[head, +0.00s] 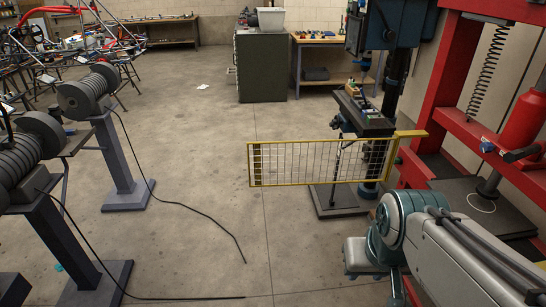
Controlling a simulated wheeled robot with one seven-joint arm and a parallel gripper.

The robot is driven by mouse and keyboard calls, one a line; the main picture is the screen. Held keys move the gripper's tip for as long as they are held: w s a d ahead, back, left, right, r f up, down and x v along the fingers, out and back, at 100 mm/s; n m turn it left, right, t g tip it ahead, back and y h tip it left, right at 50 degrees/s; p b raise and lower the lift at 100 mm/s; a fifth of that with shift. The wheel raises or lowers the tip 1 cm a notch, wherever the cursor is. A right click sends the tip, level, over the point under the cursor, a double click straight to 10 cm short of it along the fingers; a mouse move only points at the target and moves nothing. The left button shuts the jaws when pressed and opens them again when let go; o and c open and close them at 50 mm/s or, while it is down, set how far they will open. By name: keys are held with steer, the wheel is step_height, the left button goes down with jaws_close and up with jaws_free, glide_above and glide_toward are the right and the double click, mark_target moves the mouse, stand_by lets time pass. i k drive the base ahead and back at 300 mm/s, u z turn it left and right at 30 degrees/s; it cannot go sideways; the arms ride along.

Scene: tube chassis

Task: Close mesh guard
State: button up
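The mesh guard (322,141) is a yellow-framed panel of wire mesh. It extends leftward from the red press frame (441,75) on the right, joined near a short yellow bar (411,133). It stands swung out from the press, upright, with its free left edge over open floor. The front of the press between its red posts is uncovered. My teal and grey arm fills the lower right, in front of the press and nearer the camera than the guard.
A drill press (393,25) on a dark base stands behind the guard. A dark cabinet (261,65) and a workbench (318,40) are at the back. Grinders on pedestals (119,170) stand left, with black cables (190,208) across the floor. The middle floor is clear.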

mark_target(257, 146)
steer(key=u, duration=1.2)
steer(key=i, duration=3.4)
steer(key=z, duration=3.9)
